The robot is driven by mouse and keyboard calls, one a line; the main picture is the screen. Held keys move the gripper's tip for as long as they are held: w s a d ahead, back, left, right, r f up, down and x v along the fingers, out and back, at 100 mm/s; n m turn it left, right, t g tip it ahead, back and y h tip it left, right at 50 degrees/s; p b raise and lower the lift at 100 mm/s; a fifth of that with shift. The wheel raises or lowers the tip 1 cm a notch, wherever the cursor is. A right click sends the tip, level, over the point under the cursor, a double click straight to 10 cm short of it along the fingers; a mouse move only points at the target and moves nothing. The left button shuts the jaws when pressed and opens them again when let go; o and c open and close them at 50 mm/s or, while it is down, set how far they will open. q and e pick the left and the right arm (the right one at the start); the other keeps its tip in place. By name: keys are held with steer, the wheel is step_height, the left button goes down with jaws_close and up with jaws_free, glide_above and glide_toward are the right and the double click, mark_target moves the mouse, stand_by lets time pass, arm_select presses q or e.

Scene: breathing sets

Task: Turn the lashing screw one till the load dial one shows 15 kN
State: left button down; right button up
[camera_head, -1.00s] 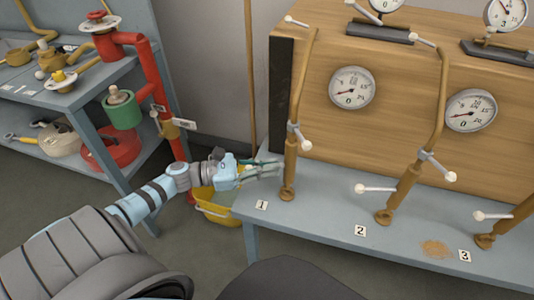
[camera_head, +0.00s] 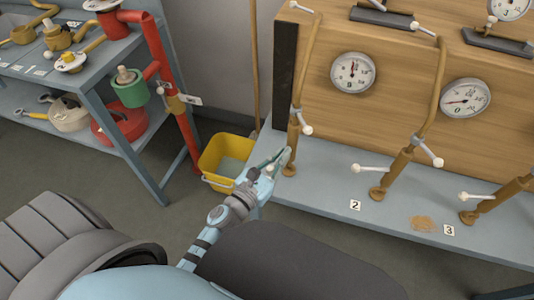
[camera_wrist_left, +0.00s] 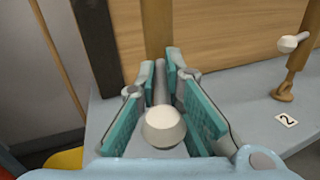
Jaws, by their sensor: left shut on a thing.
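Lashing screw one (camera_head: 293,130) is the leftmost brown rod, leaning against the wooden crate with its foot on the grey bench. My left gripper (camera_head: 276,161) is at its lower end, shut on its short handle. In the left wrist view, the handle's pale knob (camera_wrist_left: 163,127) lies between the teal pads of the gripper (camera_wrist_left: 160,100). Load dial one (camera_head: 353,72), white and round, is on the crate just right of the screw. Its red needle points almost straight up; the figures are too small to read surely. My right gripper is out of view.
Lashing screw two (camera_head: 396,170) and screw three (camera_head: 490,198) stand to the right, each with a protruding handle. A second dial (camera_head: 464,98) is beside screw two. A yellow bucket (camera_head: 212,160) is on the floor left of the bench. A brown patch (camera_head: 422,223) lies near card 3.

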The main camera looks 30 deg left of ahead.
arm_select(q)
steer(key=shift+s+d+f+n+y, duration=0.1)
steer(key=shift+d+n+y, duration=0.1)
steer(key=shift+n+y, duration=0.25)
steer(key=c, duration=1.7)
jaws_free()
steer(key=s, duration=0.4)
steer(key=s+a, duration=0.1)
steer(key=s, duration=0.7)
steer(key=shift+a, duration=0.15)
steer(key=shift+w, duration=0.1)
